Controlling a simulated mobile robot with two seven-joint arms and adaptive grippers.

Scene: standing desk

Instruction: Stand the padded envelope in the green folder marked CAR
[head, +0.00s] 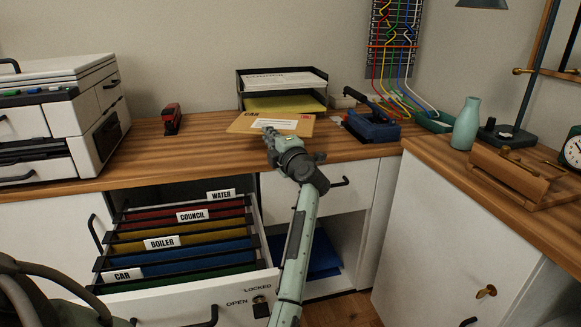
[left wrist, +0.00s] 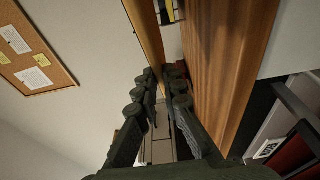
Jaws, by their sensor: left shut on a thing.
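The padded envelope (head: 296,129) is tan, with CAR printed on it and a white label. It is at the front edge of the desk top, and whether it touches the wood is unclear. My left gripper (head: 269,137) is shut on its near edge. In the left wrist view the envelope (left wrist: 146,30) shows nearly edge-on, running up from between the fingertips (left wrist: 161,76). The green folder (head: 215,282) marked CAR (head: 122,275) hangs at the front of the open drawer, largely hidden by the drawer front. My right gripper is out of view.
The open drawer (head: 180,302) also holds folders marked WATER, COUNCIL and BOILER. A paper tray (head: 240,91), a blue hole punch (head: 372,126) and a red stapler (head: 172,120) stand on the desk. A printer (head: 75,130) stands left. A dark chair (head: 60,300) is at lower left.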

